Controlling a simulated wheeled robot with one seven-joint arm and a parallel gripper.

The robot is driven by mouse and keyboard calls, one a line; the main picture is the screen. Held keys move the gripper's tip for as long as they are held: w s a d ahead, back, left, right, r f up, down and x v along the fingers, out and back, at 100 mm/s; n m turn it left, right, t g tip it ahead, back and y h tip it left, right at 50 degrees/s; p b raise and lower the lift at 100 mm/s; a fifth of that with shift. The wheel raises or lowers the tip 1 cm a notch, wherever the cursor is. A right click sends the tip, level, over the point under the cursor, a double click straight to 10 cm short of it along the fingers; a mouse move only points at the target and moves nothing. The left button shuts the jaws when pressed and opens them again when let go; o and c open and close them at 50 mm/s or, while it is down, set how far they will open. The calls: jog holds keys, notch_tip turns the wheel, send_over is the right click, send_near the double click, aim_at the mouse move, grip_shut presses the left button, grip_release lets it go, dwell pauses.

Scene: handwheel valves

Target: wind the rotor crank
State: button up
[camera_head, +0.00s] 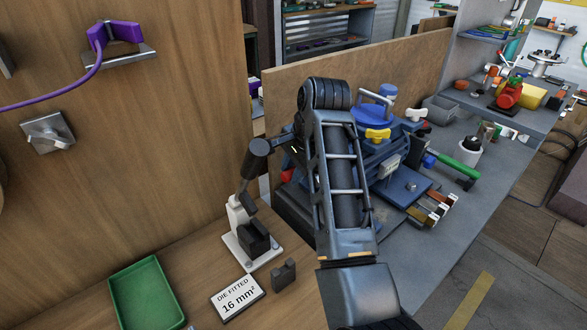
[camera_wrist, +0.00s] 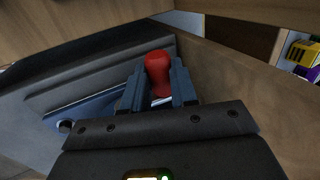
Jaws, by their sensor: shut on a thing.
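In the wrist view my gripper (camera_wrist: 157,84) has its two dark fingers on either side of a red rounded knob (camera_wrist: 158,70), which appears to be the handle of the crank. The fingers are closed on it, and the knob's top stands out above the fingertips. A bright metal bit shows below the knob between the fingers. The rest of the crank is hidden.
A white and black lever press (camera_head: 240,227) stands left of my arm. A green tray (camera_head: 147,293), a "DIE FITTED 16 mm²" sign (camera_head: 238,298) and a small dark block (camera_head: 284,275) lie on the wooden bench. A wooden panel (camera_head: 420,65) rises behind.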

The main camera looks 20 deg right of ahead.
grip_shut()
jog(key=shift+s, duration=0.1)
jog(key=t+b, duration=0.1)
jog(key=t, duration=0.1)
jog(key=s+t+y+b, duration=0.1)
jog(key=t, duration=0.1)
jog(key=s+r+t+y+b, duration=0.1)
jog(key=t, duration=0.1)
jog(key=shift+d+b, duration=0.3)
jog(key=shift+d, duration=0.05)
jog(key=t+b, duration=0.2)
jog(key=b, duration=0.1)
jog(key=s+t+y+b, duration=0.1)
jog(key=t+b, duration=0.1)
jog(key=b, duration=0.1)
jog(key=s+d+r+t+y+b, duration=0.1)
jog(key=t+b, duration=0.2)
jog(key=b, duration=0.1)
jog(key=shift+s, duration=0.2)
jog(key=shift+r, duration=0.15)
